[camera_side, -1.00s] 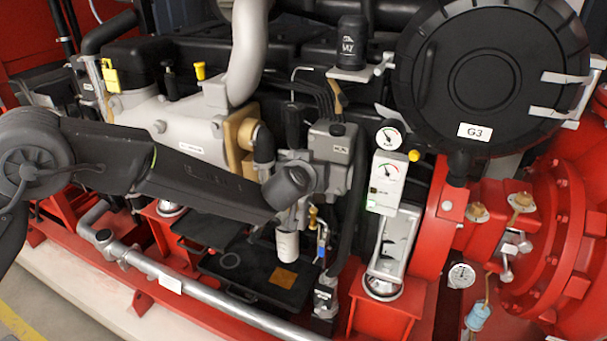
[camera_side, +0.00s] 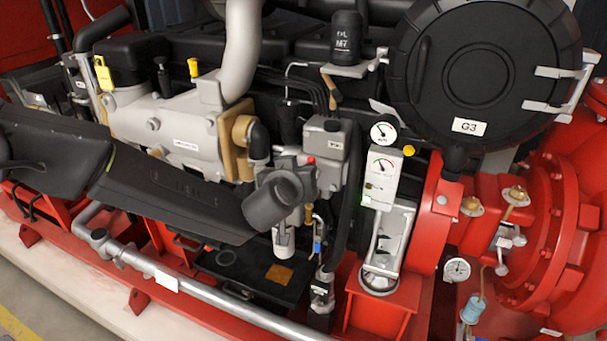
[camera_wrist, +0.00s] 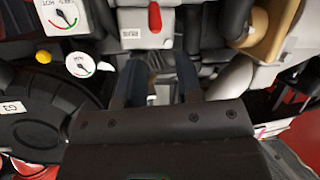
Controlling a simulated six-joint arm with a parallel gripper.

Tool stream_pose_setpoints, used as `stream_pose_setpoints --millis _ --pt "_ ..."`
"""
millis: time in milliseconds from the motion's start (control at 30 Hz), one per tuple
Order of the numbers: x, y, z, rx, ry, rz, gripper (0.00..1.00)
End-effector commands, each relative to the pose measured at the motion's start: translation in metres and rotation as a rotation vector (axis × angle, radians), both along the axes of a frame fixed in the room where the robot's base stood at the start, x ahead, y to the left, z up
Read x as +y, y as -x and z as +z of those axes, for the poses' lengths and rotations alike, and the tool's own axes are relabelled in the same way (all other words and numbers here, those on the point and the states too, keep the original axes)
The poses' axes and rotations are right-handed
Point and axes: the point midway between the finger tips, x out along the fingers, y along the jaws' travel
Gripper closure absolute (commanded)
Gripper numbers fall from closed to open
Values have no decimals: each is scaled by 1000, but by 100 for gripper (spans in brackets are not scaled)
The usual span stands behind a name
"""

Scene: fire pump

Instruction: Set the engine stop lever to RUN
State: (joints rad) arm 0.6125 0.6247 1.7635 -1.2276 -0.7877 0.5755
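The engine stop lever shows as a short red grip (camera_wrist: 155,17) on a grey housing (camera_wrist: 142,38) at the top of the wrist view. A small white label sits beside it, too small to read. In the side view, a red tip (camera_side: 310,160) shows just left of the labelled grey box (camera_side: 330,146). My gripper (camera_wrist: 158,68) has its two dark fingers spread with an empty gap between them. The red grip lies beyond the fingertips, roughly in line with the gap, and appears untouched. In the side view, my wrist largely hides the fingers.
Two gauges (camera_side: 383,132) (camera_side: 383,178) stand right of the grey box. The large black round cover marked G3 (camera_side: 467,126) is at the upper right. A black hose (camera_side: 258,140) and cast engine parts crowd the left. A silver pipe (camera_side: 215,294) runs along the front.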

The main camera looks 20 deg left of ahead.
Motion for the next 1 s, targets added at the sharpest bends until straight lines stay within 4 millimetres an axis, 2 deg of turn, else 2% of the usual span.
stream_pose_setpoints --millis 33,200,333,467,700,833,1000 --pt "1 -2 -11 -35 38 43 72" --pt "2 -6 -40 -254 252 190 88" --pt "0 -4 -60 -451 453 237 100" --pt "-5 4 -80 -644 681 221 100" --pt "-18 29 -112 -895 1118 60 100" --pt "-22 40 -121 -949 1277 -22 100" --pt "-23 44 -124 -971 1360 -66 100"
